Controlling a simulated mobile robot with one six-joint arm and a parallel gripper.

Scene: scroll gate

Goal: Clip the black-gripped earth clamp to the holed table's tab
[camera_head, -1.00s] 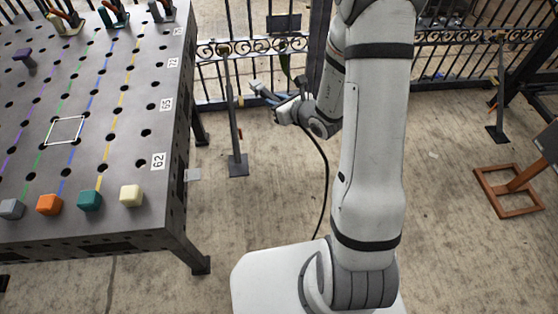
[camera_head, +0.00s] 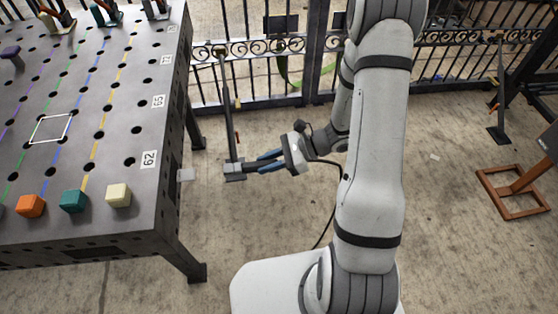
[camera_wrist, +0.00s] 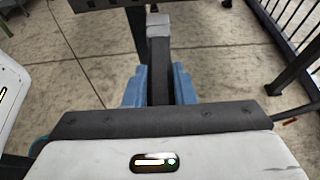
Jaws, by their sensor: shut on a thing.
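The earth clamp (camera_head: 238,167) is dark and points left from my gripper (camera_head: 265,161). My gripper's blue fingers are shut on it, one on each side, as the wrist view shows (camera_wrist: 159,88). The holed table (camera_head: 120,215) is grey and stands at the left. Its pale tab (camera_head: 186,174) sticks out from its right side. In the head view the clamp's front end is to the right of the tab with a gap between. In the wrist view the tab (camera_wrist: 157,18) appears straight beyond the clamp's front end. Whether the clamp's jaws are open is unclear.
Coloured blocks, including a cream one (camera_head: 118,194), sit along the table's near edge. A post (camera_head: 228,110) stands on the floor behind the clamp. A gate of bars (camera_head: 280,65) runs along the back. A black cable (camera_head: 328,220) hangs by my arm. Open floor lies below the gripper.

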